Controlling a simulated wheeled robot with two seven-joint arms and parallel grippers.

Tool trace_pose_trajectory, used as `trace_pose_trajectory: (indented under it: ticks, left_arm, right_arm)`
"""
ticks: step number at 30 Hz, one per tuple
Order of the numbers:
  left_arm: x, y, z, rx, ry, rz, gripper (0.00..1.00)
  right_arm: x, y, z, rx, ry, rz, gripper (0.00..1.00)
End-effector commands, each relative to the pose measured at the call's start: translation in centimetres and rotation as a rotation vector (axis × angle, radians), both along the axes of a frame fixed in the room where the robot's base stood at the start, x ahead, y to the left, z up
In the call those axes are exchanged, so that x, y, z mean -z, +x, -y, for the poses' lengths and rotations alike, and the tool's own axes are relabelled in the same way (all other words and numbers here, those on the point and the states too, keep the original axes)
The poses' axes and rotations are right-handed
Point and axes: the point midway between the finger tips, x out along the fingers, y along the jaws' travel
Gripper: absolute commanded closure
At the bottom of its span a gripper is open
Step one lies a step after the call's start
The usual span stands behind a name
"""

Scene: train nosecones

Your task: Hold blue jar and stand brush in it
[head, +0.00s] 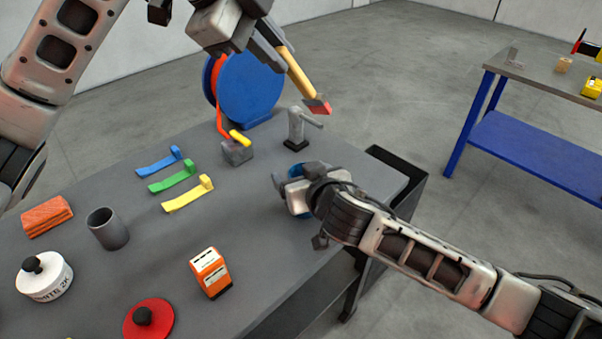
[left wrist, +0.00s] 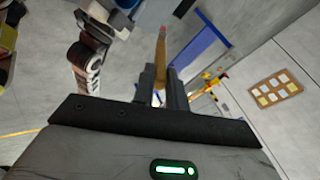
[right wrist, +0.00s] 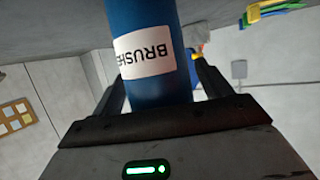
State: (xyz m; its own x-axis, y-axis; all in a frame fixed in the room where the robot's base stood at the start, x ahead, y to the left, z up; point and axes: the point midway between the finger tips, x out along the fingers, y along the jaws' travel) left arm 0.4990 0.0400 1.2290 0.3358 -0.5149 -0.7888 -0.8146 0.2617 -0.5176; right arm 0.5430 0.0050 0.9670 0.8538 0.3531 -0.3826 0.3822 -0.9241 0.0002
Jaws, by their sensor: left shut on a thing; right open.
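The brush (head: 299,73) has a wooden handle and a red end. My left gripper (head: 275,38) is shut on its handle and holds it above the back of the grey table, red end pointing down and right. The handle (left wrist: 160,55) also shows between the fingers in the left wrist view. The blue jar (right wrist: 150,20), with a white label reading "BRUSH" and more cut off, stands between the fingers of my right gripper (right wrist: 160,88), which is open around it. In the head view the jar (head: 298,171) is mostly hidden by my right gripper (head: 290,190).
A grey clamp-like tool (head: 297,128) stands behind the jar. A blue reel (head: 248,88) and a grey block (head: 236,152) are at the back. Coloured strips (head: 173,178), a grey cup (head: 107,229) and an orange box (head: 210,271) lie left. A blue-legged bench (head: 530,150) stands apart, right.

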Motion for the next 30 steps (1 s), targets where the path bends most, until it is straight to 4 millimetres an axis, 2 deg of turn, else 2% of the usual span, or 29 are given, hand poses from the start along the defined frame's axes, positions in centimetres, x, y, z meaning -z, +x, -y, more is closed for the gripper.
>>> trace_pose_trajectory:
  ticks: [9,10,12,15,23,30]
  left_arm:
    - [0.0,0.0,0.0,0.000,0.000,0.000,1.00]
    - [0.0,0.0,0.0,0.000,0.000,0.000,1.00]
    - [0.0,0.0,0.0,0.000,0.000,0.000,1.00]
    - [0.0,0.0,0.0,0.000,0.000,0.000,1.00]
    - [0.4,0.5,0.7,0.047,0.023,-0.023,1.00]
    - [2.0,2.2,3.3,0.302,0.167,-0.119,1.00]
  right_arm:
    - [0.1,0.2,-0.1,-0.001,0.000,-0.001,0.23]
    - [0.1,0.2,-0.1,-0.001,0.000,-0.001,0.28]
    - [0.1,0.2,-0.1,-0.001,0.000,0.000,0.48]
    - [0.1,0.2,-0.1,-0.001,0.000,0.000,0.72]
    - [0.1,0.2,-0.1,0.000,0.000,0.000,0.72]
    - [0.1,0.2,-0.1,0.000,0.000,0.000,0.72]
